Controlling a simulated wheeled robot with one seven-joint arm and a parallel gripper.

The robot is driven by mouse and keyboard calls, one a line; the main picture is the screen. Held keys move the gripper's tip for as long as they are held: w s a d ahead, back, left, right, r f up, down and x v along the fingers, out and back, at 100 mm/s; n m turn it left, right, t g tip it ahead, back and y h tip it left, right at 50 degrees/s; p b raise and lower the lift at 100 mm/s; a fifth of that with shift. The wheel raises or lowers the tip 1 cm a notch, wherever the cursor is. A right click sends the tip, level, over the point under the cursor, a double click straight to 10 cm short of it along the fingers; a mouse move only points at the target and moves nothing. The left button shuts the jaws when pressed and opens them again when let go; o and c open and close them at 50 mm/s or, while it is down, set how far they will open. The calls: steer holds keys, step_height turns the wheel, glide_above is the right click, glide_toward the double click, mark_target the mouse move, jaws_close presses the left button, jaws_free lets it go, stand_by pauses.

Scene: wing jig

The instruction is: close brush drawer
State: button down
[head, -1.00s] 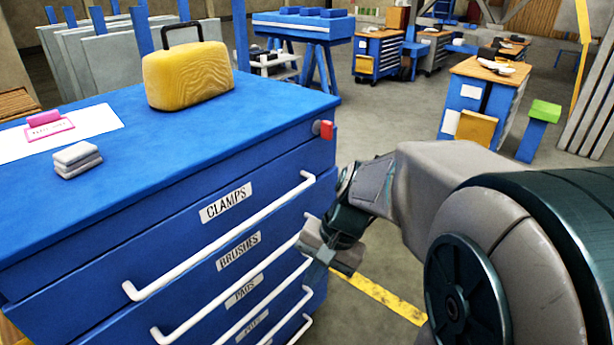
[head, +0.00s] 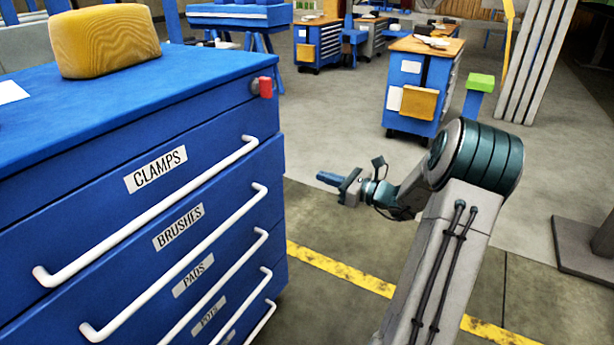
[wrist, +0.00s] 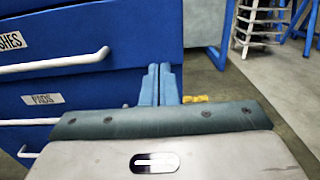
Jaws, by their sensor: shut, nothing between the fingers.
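The brush drawer (head: 150,262), labelled BRUSHES, is in the blue cabinet at the left of the head view, second label down.
The clamps drawer (head: 100,200) is above and the pads drawer (head: 215,275) below, both looking closed. A yellow case (head: 108,40) stands on the cabinet top. A red knob (head: 265,88) is at its corner. Open floor (head: 335,225) lies to the right, with a wooden-topped cart (head: 405,95) beyond.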

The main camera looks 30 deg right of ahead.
mark_target(277, 161)
steer(key=b+x, duration=0.3)
steer(key=x, duration=1)
steer(key=shift+a, duration=0.15)
